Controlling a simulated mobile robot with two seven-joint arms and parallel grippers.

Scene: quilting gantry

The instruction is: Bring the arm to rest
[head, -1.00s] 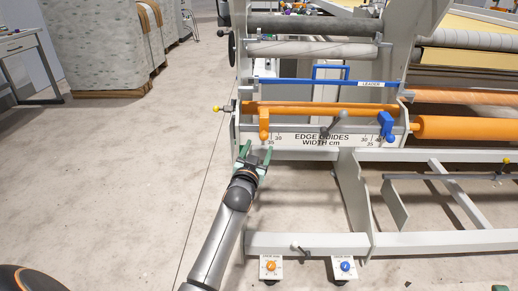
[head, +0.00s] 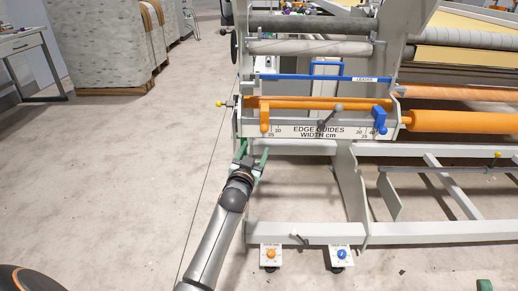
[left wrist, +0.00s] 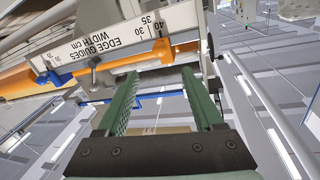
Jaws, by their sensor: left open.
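My left gripper (head: 253,156) has green fingers spread apart with nothing between them. It sits in front of and just below the left end of the edge guides scale (head: 318,131) on the gantry. The orange edge guide (head: 265,118) is above it, and the blue edge guide (head: 379,120) is further right. In the left wrist view the open green fingers (left wrist: 160,100) point toward the scale bar (left wrist: 110,38), with a gap in front of them. My right gripper is not clearly in view; a small green piece shows at the bottom right corner of the head view.
An orange roller (head: 455,121) extends right from the gantry frame. Two floor boxes with an orange knob (head: 271,254) and a blue knob (head: 341,254) stand at the lower beam. Wrapped stacks (head: 105,40) and a table (head: 28,45) are at the left. The floor between is clear.

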